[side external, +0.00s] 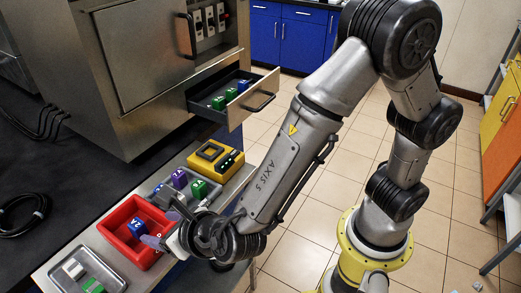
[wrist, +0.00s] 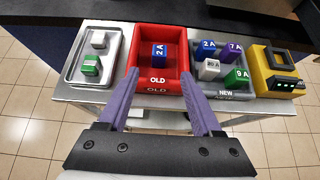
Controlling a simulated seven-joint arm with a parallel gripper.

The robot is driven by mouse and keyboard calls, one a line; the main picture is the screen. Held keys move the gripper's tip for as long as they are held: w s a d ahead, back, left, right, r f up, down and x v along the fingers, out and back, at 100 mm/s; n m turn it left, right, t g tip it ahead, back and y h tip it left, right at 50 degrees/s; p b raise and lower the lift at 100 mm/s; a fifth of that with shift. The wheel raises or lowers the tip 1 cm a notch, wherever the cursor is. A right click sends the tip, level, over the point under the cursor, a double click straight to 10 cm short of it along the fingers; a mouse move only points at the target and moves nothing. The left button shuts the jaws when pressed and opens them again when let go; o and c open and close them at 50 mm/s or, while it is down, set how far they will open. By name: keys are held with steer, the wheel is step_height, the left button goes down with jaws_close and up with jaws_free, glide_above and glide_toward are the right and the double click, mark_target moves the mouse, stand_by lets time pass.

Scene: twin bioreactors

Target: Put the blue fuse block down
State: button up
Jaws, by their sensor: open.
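A blue fuse block (wrist: 159,53) marked 2A sits in the red bin (wrist: 158,87) labelled OLD; it also shows in the side external view (side external: 137,228). My gripper (wrist: 158,75) has purple fingers spread wide, with nothing between them. In the wrist view the fingers point toward the red bin, one at each side, and the block lies beyond them, apart from them. In the side external view my gripper (side external: 163,229) is at the near right side of the red bin. A second blue block (wrist: 208,48) marked 2A stands in the grey NEW bin (wrist: 226,93).
The NEW bin also holds purple, grey and green blocks. A metal tray (side external: 108,268) with a white and a green block lies left of the red bin. A yellow device (side external: 216,157) stands right. An open drawer (side external: 232,95) with green and blue blocks juts out above.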

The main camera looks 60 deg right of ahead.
steer(key=s+d+r+m+g+h, duration=0.15)
steer(key=d+r+m, duration=0.25)
steer(key=d+m, duration=0.55)
steer(key=s+d+r+m+g+h, duration=0.15)
steer(key=d+r+m+h, duration=0.35)
steer(key=d, duration=0.7)
steer(key=s+d+r+m+g+y, duration=0.1)
steer(key=s+d+m+y, duration=0.2)
steer(key=s+m, duration=0.5)
steer(key=s+d+r+m+g+y, duration=0.1)
steer(key=s+d+m+y, duration=0.2)
steer(key=s+m, duration=0.5)
steer(key=m, duration=0.5)
steer(key=shift+d+r+g, duration=0.15)
steer(key=shift+g, duration=0.15)
